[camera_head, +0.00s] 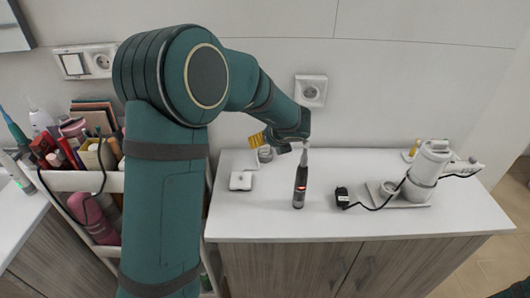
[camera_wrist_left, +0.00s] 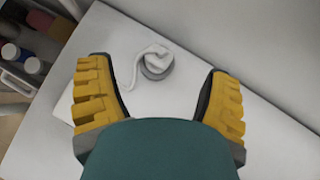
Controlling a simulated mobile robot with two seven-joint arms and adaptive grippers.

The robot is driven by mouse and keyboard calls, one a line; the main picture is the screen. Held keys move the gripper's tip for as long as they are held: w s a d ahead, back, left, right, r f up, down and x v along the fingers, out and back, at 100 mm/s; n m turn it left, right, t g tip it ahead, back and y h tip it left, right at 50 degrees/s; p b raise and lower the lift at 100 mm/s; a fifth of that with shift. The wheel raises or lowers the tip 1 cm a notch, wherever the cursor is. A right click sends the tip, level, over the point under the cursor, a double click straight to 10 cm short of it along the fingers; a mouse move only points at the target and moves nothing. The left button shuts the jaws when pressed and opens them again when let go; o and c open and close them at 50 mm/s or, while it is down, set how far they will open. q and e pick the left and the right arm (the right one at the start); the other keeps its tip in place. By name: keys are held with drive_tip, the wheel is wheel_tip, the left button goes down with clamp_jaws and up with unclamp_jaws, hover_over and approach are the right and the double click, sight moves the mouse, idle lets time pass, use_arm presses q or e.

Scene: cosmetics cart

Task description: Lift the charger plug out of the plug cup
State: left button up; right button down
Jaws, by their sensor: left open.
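A small grey round cup (camera_wrist_left: 157,72) stands on the white counter in the left wrist view, with a white plug-like piece (camera_wrist_left: 155,52) and its white cord in it. The cord hangs over the rim to the left. In the head view the cup (camera_head: 265,154) is small and partly hidden by my gripper. My left gripper (camera_wrist_left: 160,68) is open, its yellow fingers apart on either side of the cup in the picture and nothing between them. In the head view the left gripper (camera_head: 257,140) appears at the cup, near the wall; the exact gap is unclear.
A dark toothbrush-like device (camera_head: 300,187) stands upright right of the cup. A black plug (camera_head: 342,196) is cabled to a white appliance (camera_head: 430,170) on a tray. A white box (camera_head: 240,180) lies in front of the cup. A loaded cart (camera_head: 60,180) stands left. A wall socket (camera_head: 311,91) is behind.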

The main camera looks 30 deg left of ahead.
sight(265, 149)
use_arm(q)
drive_tip(key=shift+b+x, duration=0.6)
drive_tip(key=shift+x, duration=2.95)
drive_tip(key=shift+r, duration=0.2)
clamp_jaws()
